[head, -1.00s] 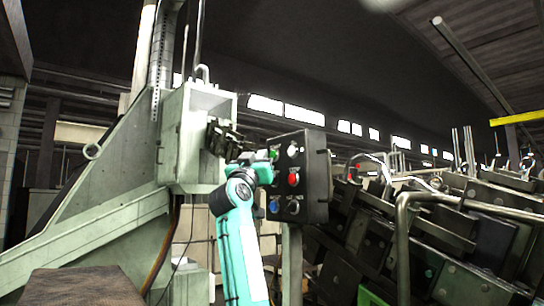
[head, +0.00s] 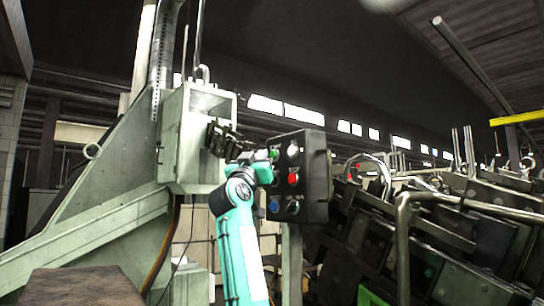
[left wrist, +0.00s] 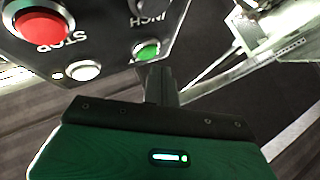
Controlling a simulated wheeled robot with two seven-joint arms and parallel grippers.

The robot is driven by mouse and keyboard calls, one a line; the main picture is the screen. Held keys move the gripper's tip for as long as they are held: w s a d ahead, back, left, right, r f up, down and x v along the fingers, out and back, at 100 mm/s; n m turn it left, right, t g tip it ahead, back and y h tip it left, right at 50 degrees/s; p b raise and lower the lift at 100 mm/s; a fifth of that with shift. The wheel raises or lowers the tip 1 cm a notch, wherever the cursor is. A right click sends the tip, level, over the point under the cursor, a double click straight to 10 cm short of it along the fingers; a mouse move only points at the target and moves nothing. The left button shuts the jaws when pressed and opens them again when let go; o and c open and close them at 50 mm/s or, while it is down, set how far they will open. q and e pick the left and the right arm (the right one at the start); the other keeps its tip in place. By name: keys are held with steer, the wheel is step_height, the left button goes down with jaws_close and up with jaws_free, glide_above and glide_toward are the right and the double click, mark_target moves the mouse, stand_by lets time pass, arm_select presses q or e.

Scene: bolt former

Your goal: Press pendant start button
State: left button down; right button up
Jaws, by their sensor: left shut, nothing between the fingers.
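The pendant (head: 316,176) is a dark box on a post, with coloured buttons on its left-facing panel. A green button (head: 274,155) is at its upper left; it also shows in the left wrist view (left wrist: 147,51). A red STOP button (head: 293,180) sits lower; it shows large in the left wrist view (left wrist: 40,24). My left gripper (left wrist: 158,72) is shut and empty, its fingertips just below the green button in the left wrist view. I cannot tell whether they touch it. In the head view the wrist is beside the panel. My right gripper is out of view.
A white button (left wrist: 83,71) and a dark INCH knob (left wrist: 148,18) are close to the green button. A blue button (head: 273,206) is lower on the panel. A pale green machine frame (head: 120,195) stands left, and dark machinery (head: 440,215) fills the right.

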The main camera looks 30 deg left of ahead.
arm_select(q)
steer(key=shift+w+d, duration=0.1)
steer(key=shift+w, duration=0.05)
stand_by(0.3)
steer(key=shift+w, duration=0.25)
